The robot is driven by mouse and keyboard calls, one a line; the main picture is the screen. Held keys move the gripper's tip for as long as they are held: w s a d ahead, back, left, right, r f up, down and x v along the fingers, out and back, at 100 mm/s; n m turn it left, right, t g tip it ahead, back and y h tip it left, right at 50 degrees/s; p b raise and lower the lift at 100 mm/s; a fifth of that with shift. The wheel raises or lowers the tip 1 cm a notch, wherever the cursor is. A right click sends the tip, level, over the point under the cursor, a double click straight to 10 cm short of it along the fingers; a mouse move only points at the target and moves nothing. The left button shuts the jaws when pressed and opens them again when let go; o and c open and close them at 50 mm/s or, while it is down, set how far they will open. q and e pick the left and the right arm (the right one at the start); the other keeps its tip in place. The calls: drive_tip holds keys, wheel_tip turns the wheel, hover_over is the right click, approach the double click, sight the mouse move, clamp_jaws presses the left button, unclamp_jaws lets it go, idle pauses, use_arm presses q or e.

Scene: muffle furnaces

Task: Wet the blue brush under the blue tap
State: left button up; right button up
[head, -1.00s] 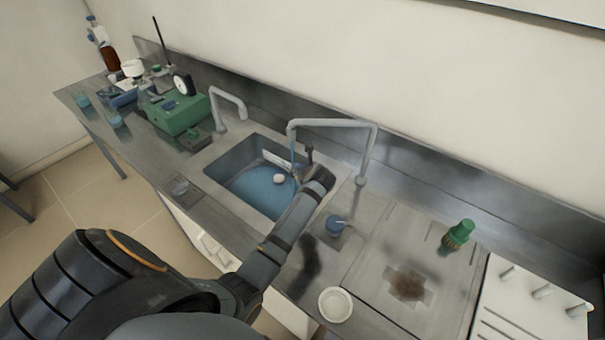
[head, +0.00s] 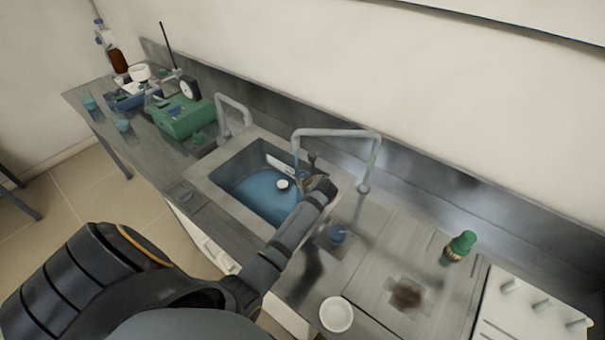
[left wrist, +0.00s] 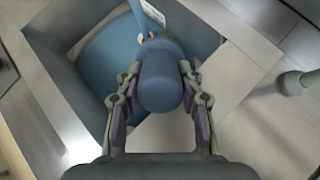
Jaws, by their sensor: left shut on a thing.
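My left gripper (head: 318,186) is over the right side of the sink, below the spout of the right-hand tap (head: 335,133). It is shut on the blue brush, whose thick rounded blue handle (left wrist: 160,82) shows between its fingers in the left wrist view. That tap's pipe is grey, and a thin blue stream (head: 296,150) hangs from its spout. In the left wrist view the stream (left wrist: 137,14) comes down close to the brush's far end. I cannot tell whether they touch. The bristles are mostly hidden. My right gripper is out of view.
The sink (head: 235,172) has a blue bottom with a small white round thing (head: 282,184). A second tap (head: 236,108) stands left of it.

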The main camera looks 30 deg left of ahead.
use_arm(q)
drive_tip(key=s+d+p, duration=0.4)
drive_tip(key=shift+s+d, duration=0.2)
drive_tip(key=shift+d, duration=0.15)
drive_tip(key=shift+r, duration=0.1)
idle(1.1)
